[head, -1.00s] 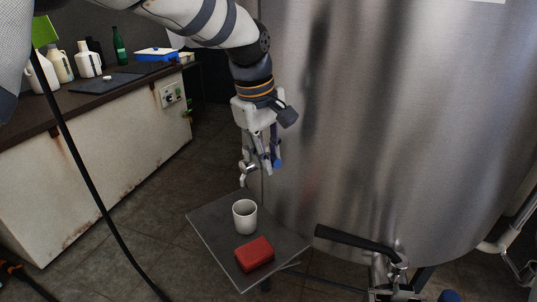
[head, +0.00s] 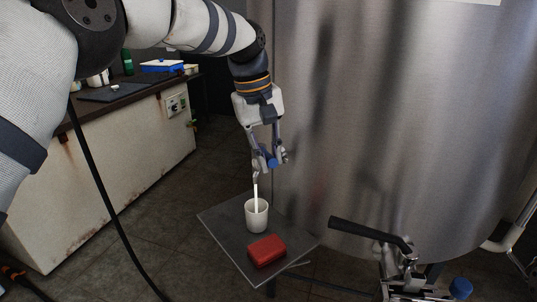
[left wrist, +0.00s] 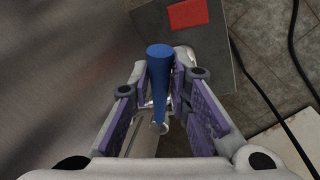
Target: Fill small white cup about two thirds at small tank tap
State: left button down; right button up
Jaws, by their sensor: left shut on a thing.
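The small white cup (head: 257,222) stands upright on a grey shelf (head: 226,232) beside the tank. Above it is the small metal tap (head: 256,175) with a blue handle (head: 271,162). A white stream (head: 256,194) falls from the tap into the cup. The level inside the cup cannot be made out. My left gripper (head: 268,157) is shut on the blue handle. My right gripper is not in view.
A red block (head: 267,251) lies on the shelf in front of the cup. The large steel tank (head: 400,120) fills the right side. A black lever (head: 370,233) on metal fittings juts out at lower right. A counter (head: 120,145) with containers stands at left.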

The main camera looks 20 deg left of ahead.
pick_arm(q)
jog(key=c, duration=1.5)
grip_release()
jog(key=shift+w, duration=0.1)
jog(key=r, duration=0.4)
jog(key=s+a+r, duration=0.1)
jog(key=r, duration=0.3)
jog(key=a+r, duration=0.1)
jog(key=r, duration=0.3)
jog(key=shift+s, duration=0.2)
jog(key=shift+f, duration=0.1)
